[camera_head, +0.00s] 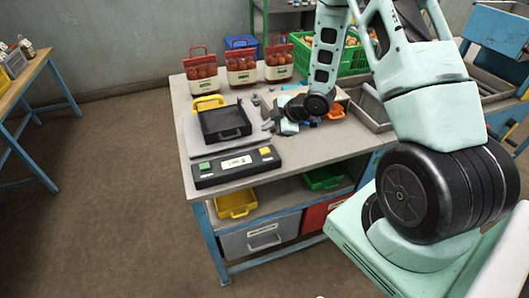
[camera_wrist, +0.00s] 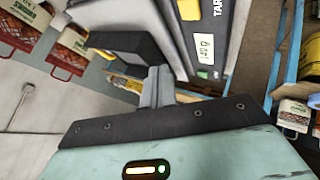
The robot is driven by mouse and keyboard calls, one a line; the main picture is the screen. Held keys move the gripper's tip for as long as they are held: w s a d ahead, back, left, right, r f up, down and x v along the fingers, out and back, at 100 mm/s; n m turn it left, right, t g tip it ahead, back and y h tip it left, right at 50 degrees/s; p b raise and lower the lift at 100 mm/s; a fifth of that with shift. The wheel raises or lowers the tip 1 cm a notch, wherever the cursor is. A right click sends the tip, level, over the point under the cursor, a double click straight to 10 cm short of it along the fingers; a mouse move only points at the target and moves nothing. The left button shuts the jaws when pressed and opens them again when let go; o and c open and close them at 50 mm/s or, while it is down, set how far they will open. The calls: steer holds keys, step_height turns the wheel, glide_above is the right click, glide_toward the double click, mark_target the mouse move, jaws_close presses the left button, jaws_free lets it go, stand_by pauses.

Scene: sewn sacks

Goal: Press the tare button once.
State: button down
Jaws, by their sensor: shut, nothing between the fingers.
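The scale's black control panel (camera_head: 233,172) lies along the front left of the bench. It has a green button (camera_head: 205,166) at its left end, a lit display (camera_head: 236,161) and a yellow button (camera_head: 265,150) at its right end. In the wrist view the yellow button (camera_wrist: 189,9) stands beside lettering that starts "TAR", cut off by the frame edge. My gripper (camera_head: 287,128) is shut and empty, to the right of the scale and apart from the yellow button. The wrist view shows its closed fingers (camera_wrist: 158,74).
A black tray (camera_head: 225,122) sits on the scale behind the panel. Several red-labelled sacks (camera_head: 241,68) stand at the back. A green crate (camera_head: 350,62) holds produce at the back right. Small loose items lie near my gripper. The bench's front right is clear.

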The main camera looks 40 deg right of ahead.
mark_target(268, 151)
step_height(268, 151, down, 7)
steer(key=b, duration=0.5)
steer(key=shift+f, duration=0.2)
stand_by(1.6)
steer(key=shift+f+b, duration=0.3)
steer(key=shift+b, duration=0.1)
steer(key=shift+f+b, duration=0.4)
stand_by(0.7)
steer(key=shift+r, duration=0.1)
steer(key=shift+r+p, duration=0.6)
steer(key=shift+r, duration=0.2)
steer(key=shift+r, duration=0.1)
step_height(268, 151, up, 5)
steer(key=p, duration=0.3)
steer(key=shift+p, duration=0.4)
